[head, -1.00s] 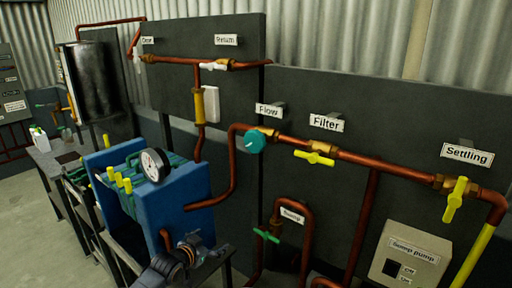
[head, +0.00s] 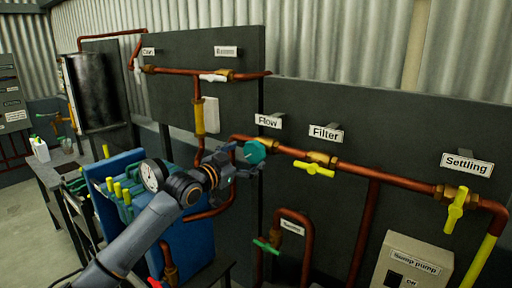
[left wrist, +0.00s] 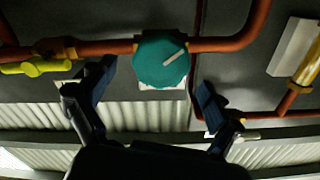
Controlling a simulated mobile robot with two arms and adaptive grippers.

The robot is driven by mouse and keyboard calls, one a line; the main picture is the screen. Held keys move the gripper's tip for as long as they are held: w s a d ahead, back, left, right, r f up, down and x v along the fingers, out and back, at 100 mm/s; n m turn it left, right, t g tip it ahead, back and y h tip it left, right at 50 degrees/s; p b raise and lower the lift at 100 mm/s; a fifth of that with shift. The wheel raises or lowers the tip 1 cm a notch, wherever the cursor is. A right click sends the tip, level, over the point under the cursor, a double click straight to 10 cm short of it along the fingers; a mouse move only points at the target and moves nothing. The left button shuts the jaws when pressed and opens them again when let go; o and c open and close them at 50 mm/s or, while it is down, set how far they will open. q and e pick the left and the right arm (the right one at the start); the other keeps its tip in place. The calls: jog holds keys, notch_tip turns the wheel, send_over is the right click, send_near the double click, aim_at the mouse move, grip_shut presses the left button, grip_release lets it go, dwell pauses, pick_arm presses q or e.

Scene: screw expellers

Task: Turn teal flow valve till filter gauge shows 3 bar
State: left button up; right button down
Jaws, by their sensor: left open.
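The teal flow valve (head: 255,152) is a round knob on the copper pipe below the "Flow" label (head: 268,121). In the left wrist view the knob (left wrist: 161,62) shows a pale pointer line slanting to the upper right. My left gripper (head: 248,165) is just left of and near the knob. In the left wrist view its two fingers (left wrist: 152,88) are spread apart, one to each side below the knob, with nothing between them. The white round gauge (head: 152,175) on the blue filter press (head: 130,162) is partly behind my arm; its reading is too small to tell. My right gripper is out of view.
A yellow valve (head: 314,168) sits right of the teal knob under the "Filter" label (head: 325,133). Another yellow valve (head: 455,210) is at Settling. A green-handled valve (head: 266,245) is below. A sump pump box (head: 412,265) is at lower right.

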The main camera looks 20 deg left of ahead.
aim_at(252, 153)
pick_arm(q)
jog(key=shift+p+x, duration=0.4)
jog(key=shift+x, duration=2.1)
